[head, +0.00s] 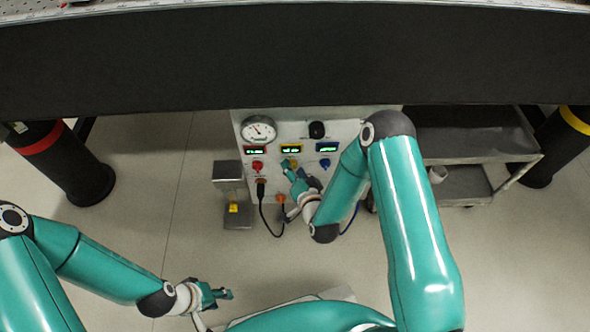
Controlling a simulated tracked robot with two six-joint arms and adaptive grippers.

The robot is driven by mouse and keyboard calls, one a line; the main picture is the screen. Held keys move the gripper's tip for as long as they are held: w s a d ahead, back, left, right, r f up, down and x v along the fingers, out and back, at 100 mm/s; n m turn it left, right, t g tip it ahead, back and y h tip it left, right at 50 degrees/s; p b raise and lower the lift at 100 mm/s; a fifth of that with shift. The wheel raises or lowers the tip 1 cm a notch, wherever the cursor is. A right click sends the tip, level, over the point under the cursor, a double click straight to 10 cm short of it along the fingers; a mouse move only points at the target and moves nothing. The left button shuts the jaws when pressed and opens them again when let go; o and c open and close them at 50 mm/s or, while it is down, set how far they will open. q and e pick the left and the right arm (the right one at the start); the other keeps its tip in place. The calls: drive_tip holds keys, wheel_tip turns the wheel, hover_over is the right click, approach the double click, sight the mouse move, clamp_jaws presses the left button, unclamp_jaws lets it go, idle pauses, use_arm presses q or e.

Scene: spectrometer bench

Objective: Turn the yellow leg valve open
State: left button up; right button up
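The panel (246,138) stands below the dark bench edge. It carries a red valve knob (257,165), a yellow valve knob (293,162) and a blue valve knob (324,163), each under a small lit display. My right gripper (291,171) is at the panel, with its fingertips just below the yellow knob. I cannot tell whether it touches the knob, and its fingers are too small to read as open or shut. My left gripper (225,294) is low over the floor at the lower left, away from the panel, its opening unclear.
A round gauge (258,130) and a black knob (316,130) sit higher on the panel. Cables hang below it. A small metal stand (228,171) is at its left, a grey cart (465,150) at its right. Bench legs carry a red band (40,138) and a yellow band (575,122).

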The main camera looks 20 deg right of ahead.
drive_tip(key=v, duration=0.7)
drive_tip(key=shift+s, duration=0.25)
idle(0.5)
